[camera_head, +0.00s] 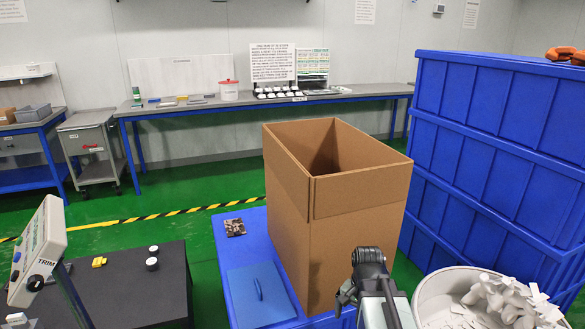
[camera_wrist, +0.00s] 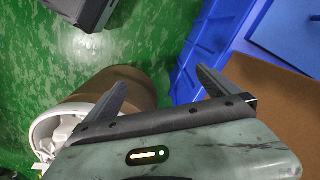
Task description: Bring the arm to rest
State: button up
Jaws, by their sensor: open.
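My gripper (camera_wrist: 160,78) shows in the wrist view with its two dark fingers spread wide apart. Nothing is between the fingers; beyond them lie the green floor and the blue side of a bin or table. My arm rises at the bottom of the head view, right of centre, in front of the tall open cardboard box (camera_head: 335,235). A round drum (camera_head: 435,295) with white pieces in it stands right of my arm. The drum (camera_wrist: 136,84) also shows behind the left finger in the wrist view, its side brown.
Stacked blue crates (camera_head: 500,140) stand at the right. A blue table (camera_head: 229,252) carries the box and a flat blue lid (camera_head: 258,292). A dark bench (camera_head: 150,290) and a display marked TRIM (camera_head: 42,250) are at the left. Green floor lies open behind.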

jog(key=a+r+n+p, duration=0.2)
jog(key=r+n+p, duration=0.1)
jog(key=r+p, duration=0.5)
jog(key=s+a+r+n+p, duration=0.1)
jog(key=r+n+p, duration=0.3)
jog(key=r+p, duration=0.3)
jog(key=shift+s+a+r+n+p, duration=0.3)
jog(key=shift+a+r+p, duration=0.05)
jog(key=shift+a, duration=0.05)
